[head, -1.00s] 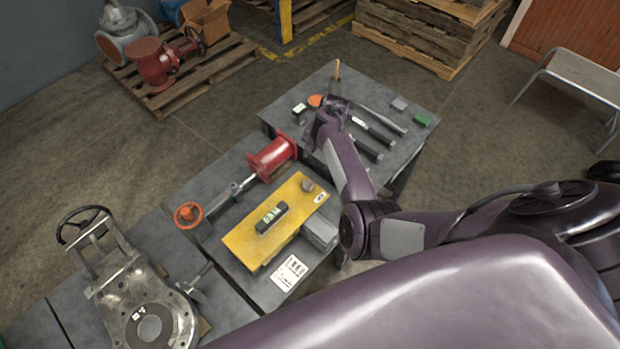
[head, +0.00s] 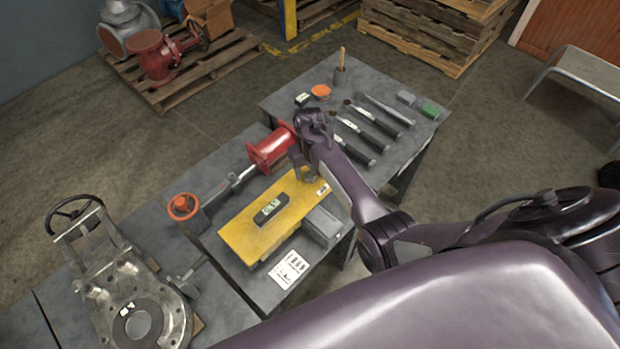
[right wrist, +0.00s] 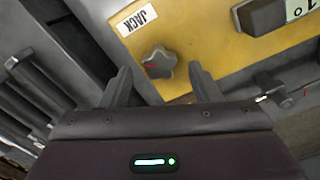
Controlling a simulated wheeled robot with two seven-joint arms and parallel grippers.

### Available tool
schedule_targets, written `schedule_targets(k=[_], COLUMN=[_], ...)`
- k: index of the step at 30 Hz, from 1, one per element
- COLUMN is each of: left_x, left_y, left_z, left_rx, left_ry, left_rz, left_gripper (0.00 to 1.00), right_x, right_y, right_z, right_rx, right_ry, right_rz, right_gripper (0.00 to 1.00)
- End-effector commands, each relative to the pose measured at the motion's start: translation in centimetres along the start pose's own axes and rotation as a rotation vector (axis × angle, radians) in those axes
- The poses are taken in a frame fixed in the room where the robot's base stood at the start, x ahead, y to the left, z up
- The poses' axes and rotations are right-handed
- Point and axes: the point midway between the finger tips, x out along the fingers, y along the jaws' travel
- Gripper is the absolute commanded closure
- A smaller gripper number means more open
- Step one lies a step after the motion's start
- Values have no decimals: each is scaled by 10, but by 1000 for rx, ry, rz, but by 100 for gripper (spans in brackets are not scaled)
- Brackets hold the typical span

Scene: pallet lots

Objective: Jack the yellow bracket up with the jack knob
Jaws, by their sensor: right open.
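The yellow bracket (head: 240,236) is a flat plate on the middle table, with a dark spirit level (head: 270,209) lying on it. In the right wrist view the bracket (right wrist: 215,45) carries a white JACK label (right wrist: 137,18). Beside the label is the grey lobed jack knob (right wrist: 158,63) with a small red mark. My right gripper (right wrist: 160,82) is open, its two fingers apart on either side of the knob in that view, and touching neither. In the head view my right gripper (head: 300,165) is over the bracket's far right end and hides the knob. My left gripper is not in view.
A red cylinder (head: 272,150) with a shaft and orange handwheel (head: 183,206) lies behind the bracket. A grey block (head: 321,227) is at its right side. Several dark-handled tools (head: 375,122) lie on the far table. A metal valve (head: 135,305) stands at left.

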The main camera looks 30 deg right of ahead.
Motion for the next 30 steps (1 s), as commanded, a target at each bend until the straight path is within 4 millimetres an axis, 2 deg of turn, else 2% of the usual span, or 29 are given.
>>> schedule_targets(k=[1,4,14,24,30], left_x=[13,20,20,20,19], left_y=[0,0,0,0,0], left_z=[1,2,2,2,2], left_rx=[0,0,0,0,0], left_ry=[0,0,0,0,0], left_rz=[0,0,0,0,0], left_gripper=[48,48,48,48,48], right_x=[12,18,19,19,18], right_y=[0,0,0,0,0], right_z=[0,0,0,0,0], right_rx=[0,0,0,0,10], right_ry=[0,0,0,0,0], right_rz=[0,0,-1,-1,-1], right_gripper=[44,44,44,87,88])
